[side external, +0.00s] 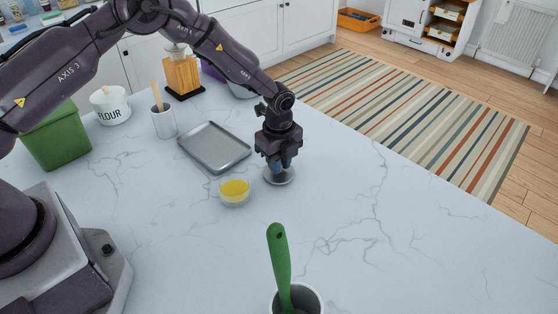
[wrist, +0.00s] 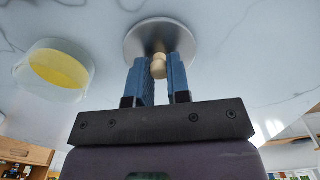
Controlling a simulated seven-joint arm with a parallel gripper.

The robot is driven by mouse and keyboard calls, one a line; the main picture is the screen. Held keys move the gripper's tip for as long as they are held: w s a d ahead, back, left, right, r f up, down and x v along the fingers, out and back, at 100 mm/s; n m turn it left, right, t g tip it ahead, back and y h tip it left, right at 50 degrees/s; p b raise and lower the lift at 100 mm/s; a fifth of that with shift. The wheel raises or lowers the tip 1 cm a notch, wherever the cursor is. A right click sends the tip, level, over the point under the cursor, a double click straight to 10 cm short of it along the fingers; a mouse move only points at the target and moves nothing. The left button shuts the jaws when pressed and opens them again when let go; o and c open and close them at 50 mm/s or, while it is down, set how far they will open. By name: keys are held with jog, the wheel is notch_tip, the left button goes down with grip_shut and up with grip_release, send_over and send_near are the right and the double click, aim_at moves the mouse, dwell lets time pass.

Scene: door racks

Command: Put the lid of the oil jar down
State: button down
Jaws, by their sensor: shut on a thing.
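The oil jar (side external: 234,192) is a low clear glass dish of yellow oil, standing uncovered on the counter. It also shows at the left of the wrist view (wrist: 60,70). The lid (side external: 279,175) is a grey metal disc with a pale wooden knob, held level to the right of the jar and apart from it. The lid also shows in the wrist view (wrist: 145,38). My gripper (side external: 279,163) points down, its blue fingers (wrist: 159,66) shut on the knob. The lid is on or just above the counter; I cannot tell which.
A grey tray (side external: 214,147) lies just behind the jar. A white cup (side external: 164,122), a flour pot (side external: 110,106) and a green bin (side external: 57,138) stand at the left. A cup with a green utensil (side external: 280,262) stands in front. The marble counter (side external: 400,230) to the right is clear.

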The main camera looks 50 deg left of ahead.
jog(key=shift+f, duration=0.2)
jog(key=c, duration=1.1)
grip_release()
jog(key=shift+r, duration=0.15)
notch_tip(320, 180, up, 13)
notch_tip(320, 180, up, 8)
jog(key=n+t, duration=0.1)
jog(key=n, duration=0.2)
send_over(266, 176)
jog(key=s+a+r+n+t, duration=0.2)
jog(key=s+r+n, duration=0.3)
jog(key=s+r, duration=0.35)
jog(key=s+r+n+t, duration=0.1)
jog(key=s+n, duration=0.2)
jog(key=s, duration=0.3)
jog(key=s+a+r+n, duration=0.1)
jog(key=s+n, duration=0.3)
jog(key=s, duration=0.1)
jog(key=s+a+r+n+t, duration=0.1)
jog(key=s+n, duration=0.3)
jog(key=s, duration=0.2)
jog(key=shift+s+r+t, duration=0.3)
jog(key=shift+s, duration=0.05)
